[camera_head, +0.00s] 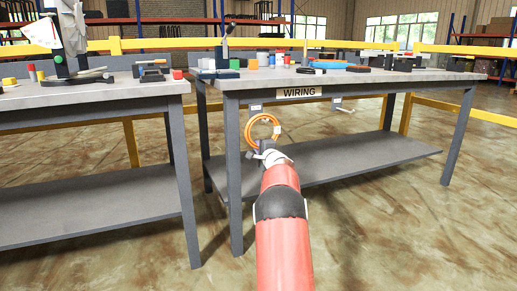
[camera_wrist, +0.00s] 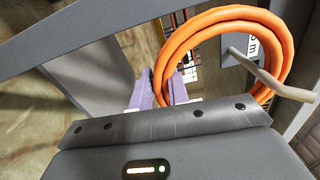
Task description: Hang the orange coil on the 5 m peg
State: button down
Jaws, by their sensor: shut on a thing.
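The orange coil (camera_head: 249,128) hangs upright below the front edge of the wiring table, left of its sign. My gripper (camera_head: 263,149) is shut on its lower part. In the wrist view the fingers (camera_wrist: 160,88) hold the left strand of the coil (camera_wrist: 215,20). A grey peg (camera_wrist: 270,75) starts inside the ring as seen and crosses in front of its right strand, so it appears to pass through. Its label (camera_wrist: 252,47) shows an "m"; the number is not readable. In the head view a peg plate (camera_head: 256,107) shows just above the coil.
A second peg (camera_head: 343,105) is on the table's front edge, right of the WIRING sign (camera_head: 299,92). The lower shelf (camera_head: 350,155) is bare. Another workbench (camera_head: 90,93) stands to the left. Tools and small parts cover the tabletops.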

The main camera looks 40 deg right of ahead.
jog(key=c, duration=1.3)
grip_release()
